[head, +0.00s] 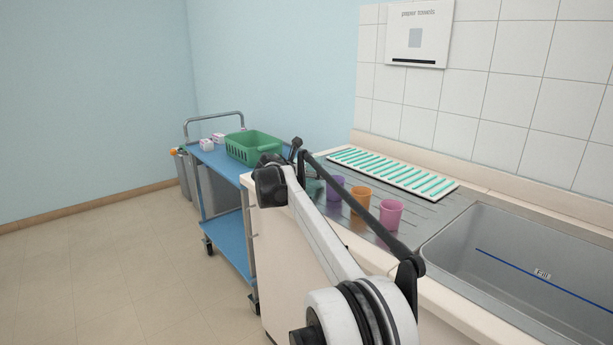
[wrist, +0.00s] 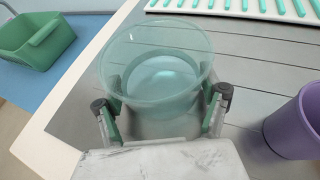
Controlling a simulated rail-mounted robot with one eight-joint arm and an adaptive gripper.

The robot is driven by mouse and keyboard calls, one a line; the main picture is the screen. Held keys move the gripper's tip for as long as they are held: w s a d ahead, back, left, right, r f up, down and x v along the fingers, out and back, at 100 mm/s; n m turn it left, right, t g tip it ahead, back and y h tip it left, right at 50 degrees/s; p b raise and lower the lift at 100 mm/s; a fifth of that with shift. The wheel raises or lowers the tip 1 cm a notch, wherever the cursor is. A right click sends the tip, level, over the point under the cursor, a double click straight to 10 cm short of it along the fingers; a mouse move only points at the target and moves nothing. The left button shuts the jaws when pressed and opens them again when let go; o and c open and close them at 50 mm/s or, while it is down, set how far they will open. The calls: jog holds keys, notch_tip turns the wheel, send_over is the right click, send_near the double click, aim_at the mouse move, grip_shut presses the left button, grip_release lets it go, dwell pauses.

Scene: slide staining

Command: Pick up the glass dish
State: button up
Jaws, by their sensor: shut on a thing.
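The glass dish (wrist: 155,62) is a clear, teal-tinted round vessel with a wide rim, seen in the wrist view. My gripper (wrist: 163,100) has a finger on each side of the dish and is shut on it. The dish is over the grey ribbed draining surface near its left edge; I cannot tell whether it touches that surface. In the head view my arm hides most of the gripper and dish.
A purple cup (head: 335,188), an orange cup (head: 360,203) and a pink cup (head: 391,213) stand right of the dish. Behind is a white and teal rack (head: 392,172). A sink (head: 530,265) lies right. A blue trolley (head: 212,155) with a green basket (head: 252,148) stands left.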

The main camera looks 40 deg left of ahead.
notch_tip(320, 180, up, 3)
jog(key=shift+f+p, duration=0.15)
jog(key=shift+p, duration=0.3)
jog(key=shift+s+r, duration=0.2)
jog(key=shift+r, duration=0.15)
jog(key=a+r+p+v, duration=0.1)
jog(key=a+p+v, duration=0.1)
jog(key=v, duration=1)
jog(key=shift+s+a+r, duration=0.2)
jog(key=shift+a+r, duration=0.15)
dwell(1.6)
